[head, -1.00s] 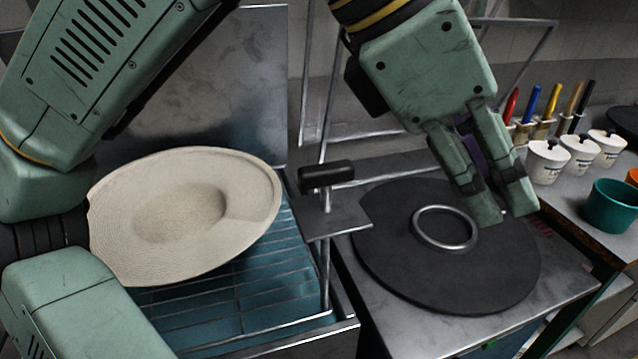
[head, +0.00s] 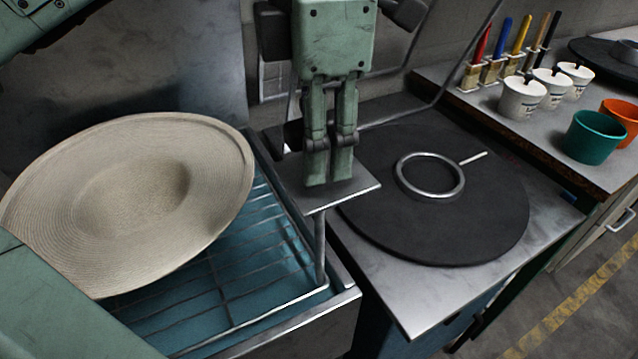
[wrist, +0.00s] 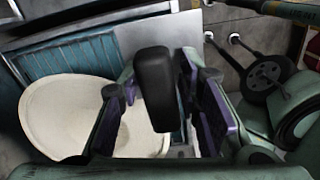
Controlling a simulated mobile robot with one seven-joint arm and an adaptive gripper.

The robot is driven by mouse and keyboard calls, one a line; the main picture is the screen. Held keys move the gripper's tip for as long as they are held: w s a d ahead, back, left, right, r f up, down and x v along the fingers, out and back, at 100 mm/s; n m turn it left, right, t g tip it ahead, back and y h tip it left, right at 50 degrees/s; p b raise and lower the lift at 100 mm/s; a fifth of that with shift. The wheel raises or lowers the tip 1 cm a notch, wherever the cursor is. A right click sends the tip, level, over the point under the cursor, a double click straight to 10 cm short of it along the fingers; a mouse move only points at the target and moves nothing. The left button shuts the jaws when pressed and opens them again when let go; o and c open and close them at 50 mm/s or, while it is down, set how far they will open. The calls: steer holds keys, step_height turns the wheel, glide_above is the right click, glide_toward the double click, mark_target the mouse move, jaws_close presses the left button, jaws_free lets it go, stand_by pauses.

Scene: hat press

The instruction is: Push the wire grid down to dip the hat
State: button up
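The pale straw hat (head: 130,200) lies tilted on the wire grid (head: 228,333), which sits over blue liquid in a metal tank. In the wrist view the hat (wrist: 60,115) is at left. A metal plate (head: 350,192) on an upright stands at the grid's right side and bears a black handle (wrist: 155,88). My gripper (head: 330,180) is over this plate, pointing down. In the wrist view the handle stands between my spread fingers, with a visible gap on the left. Contact is not clear. My fingers mostly hide the handle in the head view.
A round black board (head: 490,215) with a metal ring (head: 430,190) lies on the table right of the tank. White lidded pots (head: 522,97), a green cup (head: 594,137), an orange cup (head: 622,120) and several colored-handled brushes stand at the back right.

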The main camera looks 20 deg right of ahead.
step_height(320, 180, down, 5)
steer(key=shift+r, duration=0.1)
stand_by(0.3)
jaws_close()
stand_by(0.7)
